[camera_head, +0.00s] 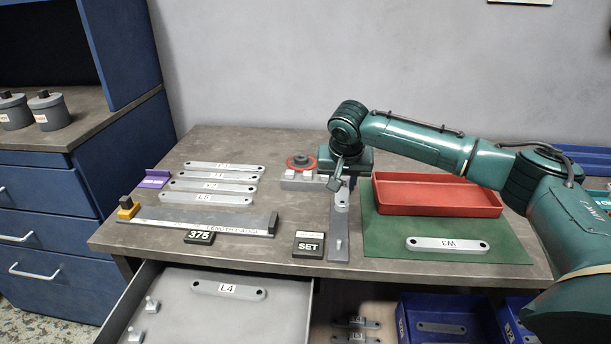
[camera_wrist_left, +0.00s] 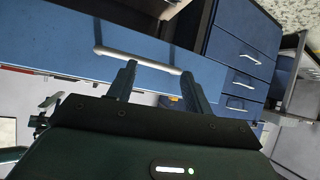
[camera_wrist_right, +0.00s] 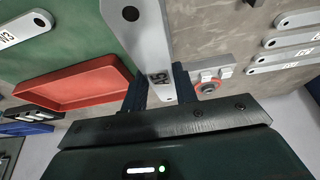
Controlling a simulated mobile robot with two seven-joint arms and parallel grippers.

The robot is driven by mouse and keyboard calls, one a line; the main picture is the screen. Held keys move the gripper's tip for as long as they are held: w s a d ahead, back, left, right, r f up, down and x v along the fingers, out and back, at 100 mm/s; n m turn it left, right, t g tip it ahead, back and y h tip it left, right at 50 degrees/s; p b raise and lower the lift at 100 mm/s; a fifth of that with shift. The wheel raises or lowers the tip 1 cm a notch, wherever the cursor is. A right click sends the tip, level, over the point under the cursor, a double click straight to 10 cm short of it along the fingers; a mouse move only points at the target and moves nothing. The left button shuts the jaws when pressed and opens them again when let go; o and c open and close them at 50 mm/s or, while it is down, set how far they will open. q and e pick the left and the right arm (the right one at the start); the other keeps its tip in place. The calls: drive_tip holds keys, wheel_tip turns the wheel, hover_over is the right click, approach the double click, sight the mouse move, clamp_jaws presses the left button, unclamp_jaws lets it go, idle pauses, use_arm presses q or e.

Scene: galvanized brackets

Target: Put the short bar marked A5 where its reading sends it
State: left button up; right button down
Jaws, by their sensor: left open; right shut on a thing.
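The short bar marked A5 (camera_wrist_right: 150,45) is a light grey bar with a hole, held between the fingers of my right gripper (camera_wrist_right: 160,88). In the head view my right gripper (camera_head: 338,182) is at the back middle of the table, with the bar (camera_head: 341,200) below it, seen end-on. The length gauge (camera_head: 210,221) lies at the front left, its yellow-and-black stop at its left end and a 375 plate (camera_head: 199,237) in front. A SET plate (camera_head: 308,245) stands to its right. My left gripper (camera_wrist_left: 157,88) is open and empty, facing blue drawers.
Several long bars (camera_head: 210,186) lie in a row behind the gauge. A red tray (camera_head: 437,210) sits on a green mat (camera_head: 385,237) with bar W3 (camera_head: 447,244). An open drawer (camera_head: 195,318) holds bar L4 (camera_head: 228,290). A narrow grey pegged plate (camera_head: 339,252) and blue bins (camera_head: 402,325) also show.

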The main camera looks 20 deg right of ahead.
drive_tip(key=shift+a+r, duration=0.1)
drive_tip(key=shift+r, duration=0.3)
drive_tip(key=s+a+f+n+y+p, duration=0.1)
drive_tip(key=s+a+n, duration=0.5)
drive_tip(key=s+a, duration=1)
drive_tip(key=shift+s+t+y+p, duration=0.3)
drive_tip(key=shift+s+y+p, duration=0.25)
drive_tip(key=shift+s, duration=0.6)
